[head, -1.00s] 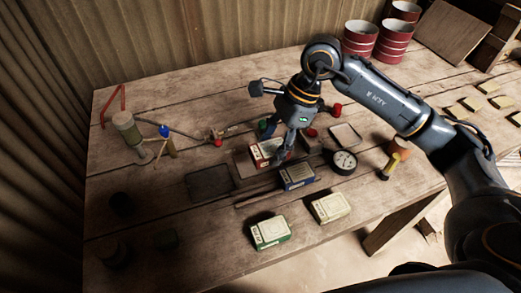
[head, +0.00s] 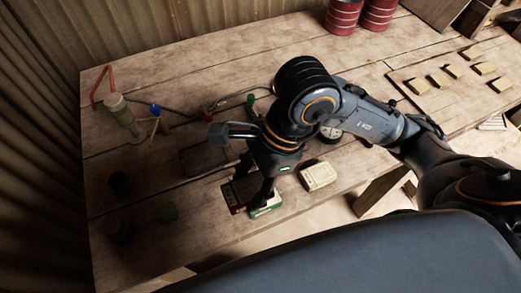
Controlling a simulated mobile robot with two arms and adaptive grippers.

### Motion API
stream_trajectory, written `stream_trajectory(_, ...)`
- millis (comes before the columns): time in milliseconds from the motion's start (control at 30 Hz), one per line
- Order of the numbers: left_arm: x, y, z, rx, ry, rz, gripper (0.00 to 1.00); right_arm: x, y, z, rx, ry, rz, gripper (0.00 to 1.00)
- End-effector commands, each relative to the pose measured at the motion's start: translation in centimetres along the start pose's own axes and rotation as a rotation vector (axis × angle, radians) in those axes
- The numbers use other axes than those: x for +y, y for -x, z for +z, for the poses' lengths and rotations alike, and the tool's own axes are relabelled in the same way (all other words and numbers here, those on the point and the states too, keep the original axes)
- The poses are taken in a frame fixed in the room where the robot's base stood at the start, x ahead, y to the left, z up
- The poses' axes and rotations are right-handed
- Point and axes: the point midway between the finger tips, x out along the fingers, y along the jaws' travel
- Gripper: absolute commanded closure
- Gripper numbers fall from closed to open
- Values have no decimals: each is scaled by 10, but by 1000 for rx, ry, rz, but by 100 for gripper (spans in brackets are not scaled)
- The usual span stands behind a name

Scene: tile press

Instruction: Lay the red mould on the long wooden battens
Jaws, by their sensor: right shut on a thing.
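My right gripper (head: 256,182) points down at the front part of the bench and is shut on the red mould (head: 237,197). The mould looks like a flat, dark reddish-brown rectangle in the shade. It overlaps a green-and-white box (head: 266,208) in the head view; I cannot tell whether the two touch. The long wooden battens cannot be made out, as the mould, gripper and arm cover that area. My left gripper is not in view.
A cream box (head: 318,176) lies right of the gripper. A dark flat tray (head: 203,158) lies to its left. A gauge (head: 331,132) is partly hidden behind my arm. A bottle (head: 119,110) stands at the far left. The bench's back middle (head: 215,75) is clear.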

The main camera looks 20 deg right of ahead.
Motion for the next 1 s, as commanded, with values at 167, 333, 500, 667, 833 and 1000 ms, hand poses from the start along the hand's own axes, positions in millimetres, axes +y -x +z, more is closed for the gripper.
stream_trajectory(167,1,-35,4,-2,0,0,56,-18,-15,-11,-2,-5,-6,94)
stream_trajectory(333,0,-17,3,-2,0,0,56,-50,-15,-23,-1,-12,2,94)
stream_trajectory(500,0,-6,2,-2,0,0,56,-87,-26,-40,-1,-11,2,94)
stream_trajectory(667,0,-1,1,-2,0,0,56,-109,-54,-58,-2,-9,4,94)
stream_trajectory(833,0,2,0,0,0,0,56,-123,-68,-68,-2,-4,-1,94)
stream_trajectory(1000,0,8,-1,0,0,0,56,-130,-79,-76,-2,-5,3,94)
